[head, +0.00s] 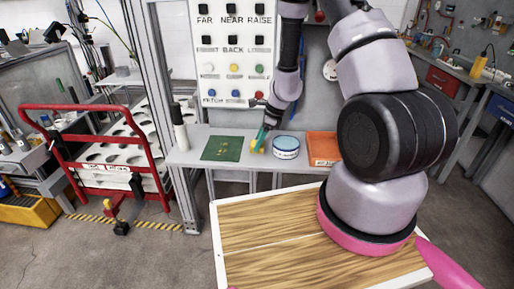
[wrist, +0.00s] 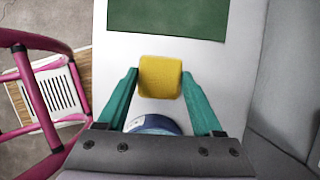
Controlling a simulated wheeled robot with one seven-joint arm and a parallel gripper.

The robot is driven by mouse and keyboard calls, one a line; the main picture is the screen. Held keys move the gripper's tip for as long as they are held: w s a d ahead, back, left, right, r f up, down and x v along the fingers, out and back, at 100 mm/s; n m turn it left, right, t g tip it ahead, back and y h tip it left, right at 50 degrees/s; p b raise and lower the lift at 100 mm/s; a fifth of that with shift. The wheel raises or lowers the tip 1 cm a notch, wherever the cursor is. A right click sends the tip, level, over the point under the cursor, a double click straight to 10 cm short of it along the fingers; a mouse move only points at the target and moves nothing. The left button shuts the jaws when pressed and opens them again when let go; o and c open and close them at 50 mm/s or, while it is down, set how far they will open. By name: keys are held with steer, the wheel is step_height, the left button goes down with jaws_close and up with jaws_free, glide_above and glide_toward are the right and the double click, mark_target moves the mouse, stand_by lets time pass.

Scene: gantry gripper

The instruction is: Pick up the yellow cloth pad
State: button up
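The yellow cloth pad (wrist: 160,77) is a small block with rounded corners, between the teal fingertips of my gripper (wrist: 160,76) in the wrist view. One fingertip is close against its left side and one against its right; I cannot tell if both press on it. In the head view the pad (head: 257,147) shows as a small yellow shape at the grey bench, just below my gripper (head: 262,136). I cannot tell if it rests on the bench or is slightly raised.
On the grey bench (head: 192,157), a green mat (head: 221,148) lies to the left of the pad. A round blue-and-white tin (head: 286,149) stands close on the right, then an orange tray (head: 322,147). A dark-capped white bottle (head: 180,130) stands at the left end. A button panel (head: 222,52) rises behind.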

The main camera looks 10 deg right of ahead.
steer(key=shift+c, duration=0.7)
step_height(320, 180, up, 10)
